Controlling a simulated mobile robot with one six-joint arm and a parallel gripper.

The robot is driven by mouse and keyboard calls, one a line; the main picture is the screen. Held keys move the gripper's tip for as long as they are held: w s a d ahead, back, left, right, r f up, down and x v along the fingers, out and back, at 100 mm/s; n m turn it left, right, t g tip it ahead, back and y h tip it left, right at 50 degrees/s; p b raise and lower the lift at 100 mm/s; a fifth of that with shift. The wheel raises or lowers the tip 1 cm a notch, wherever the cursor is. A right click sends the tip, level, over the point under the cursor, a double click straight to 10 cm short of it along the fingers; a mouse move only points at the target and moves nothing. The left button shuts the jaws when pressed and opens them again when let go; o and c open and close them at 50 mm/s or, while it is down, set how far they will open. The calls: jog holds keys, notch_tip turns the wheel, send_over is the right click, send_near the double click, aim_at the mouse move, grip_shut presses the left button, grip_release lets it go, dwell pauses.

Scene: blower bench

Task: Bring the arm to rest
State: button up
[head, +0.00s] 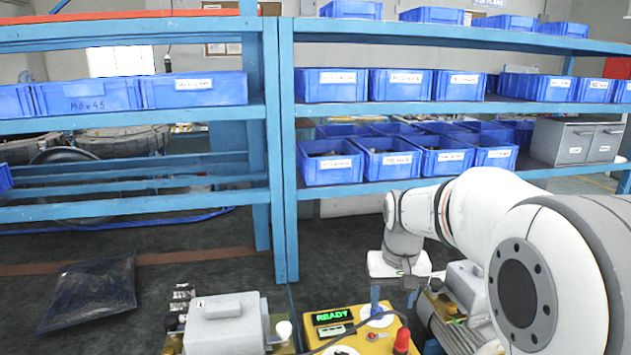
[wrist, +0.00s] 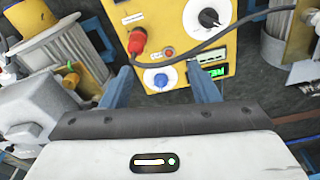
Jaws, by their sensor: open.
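My gripper (head: 393,292) hangs pointing down over the yellow control box (head: 377,347) in the head view. In the wrist view, my gripper (wrist: 162,86) has its two blue-grey fingers wide apart with nothing held between them. The yellow box (wrist: 170,18) lies beyond the fingertips, with a blue knob on a white dial (wrist: 160,78) showing in the gap. A red knob (wrist: 137,41) and a black knob on a white dial (wrist: 207,18) are also on it. Its green display (head: 330,317) reads READY. I cannot tell the exact gap between fingers and box.
Grey machines stand left (head: 225,322) and right (head: 466,284) of the box. A dark cable (wrist: 240,27) crosses the box. A blue shelf rack (head: 285,150) with several blue bins stands behind.

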jog(key=s+f+t, duration=0.1)
jog(key=s, duration=1.9)
jog(key=shift+s+a+t, duration=0.15)
jog(key=shift+a+t, duration=0.25)
jog(key=shift+a, duration=0.05)
jog(key=shift+c, duration=0.5)
